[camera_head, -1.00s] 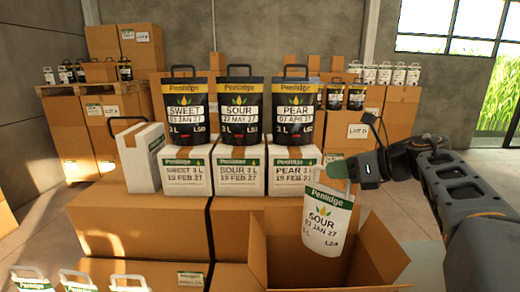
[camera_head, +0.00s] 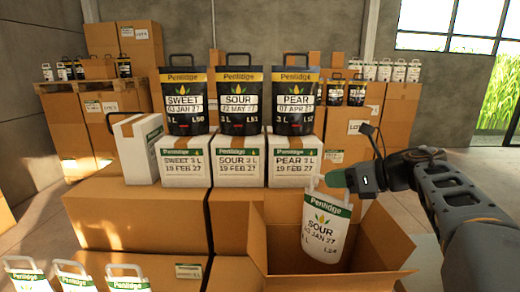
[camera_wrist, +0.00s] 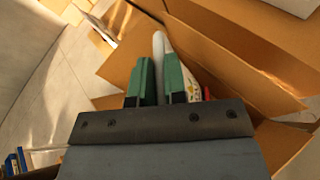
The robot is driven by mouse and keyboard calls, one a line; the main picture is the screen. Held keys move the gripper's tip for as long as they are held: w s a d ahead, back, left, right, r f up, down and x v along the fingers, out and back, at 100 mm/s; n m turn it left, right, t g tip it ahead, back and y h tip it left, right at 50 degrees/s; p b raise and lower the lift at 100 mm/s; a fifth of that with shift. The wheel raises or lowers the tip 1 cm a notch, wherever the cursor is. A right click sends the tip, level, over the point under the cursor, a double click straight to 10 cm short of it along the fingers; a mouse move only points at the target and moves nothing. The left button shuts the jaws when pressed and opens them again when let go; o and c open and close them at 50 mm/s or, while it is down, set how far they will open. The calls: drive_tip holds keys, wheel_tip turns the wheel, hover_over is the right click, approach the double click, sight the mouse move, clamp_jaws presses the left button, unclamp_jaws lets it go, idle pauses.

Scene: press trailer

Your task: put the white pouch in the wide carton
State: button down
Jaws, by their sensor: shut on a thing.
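The white pouch (camera_head: 326,233) has a green top band and reads "SOUR 03 JAN 27" in the head view. It hangs upright with its lower part inside the open wide carton (camera_head: 385,240), whose front wall and flaps show around it. My gripper (camera_head: 338,178) is at the pouch's top, shut on its handle. In the wrist view my gripper (camera_wrist: 163,85) has its green fingers closed about the white handle (camera_wrist: 158,48), and part of the pouch (camera_wrist: 190,75) shows beside them. The pouch's bottom edge and the carton floor are partly hidden.
Closed cartons (camera_head: 135,217) stand left of the open one. White boxes (camera_head: 238,161) and black pouches (camera_head: 238,101) stand on cartons behind it. More white pouches (camera_head: 75,278) are at the front left. An open flap (camera_head: 365,282) juts out at the carton's front.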

drive_tip(key=shift+r, duration=0.15)
drive_tip(key=c, duration=1.1)
unclamp_jaws()
drive_tip(key=shift+f, duration=0.2)
drive_tip(key=b+v, duration=0.2)
drive_tip(key=v, duration=1.2)
drive_tip(key=shift+r, duration=0.15)
drive_tip(key=shift+a, duration=0.1)
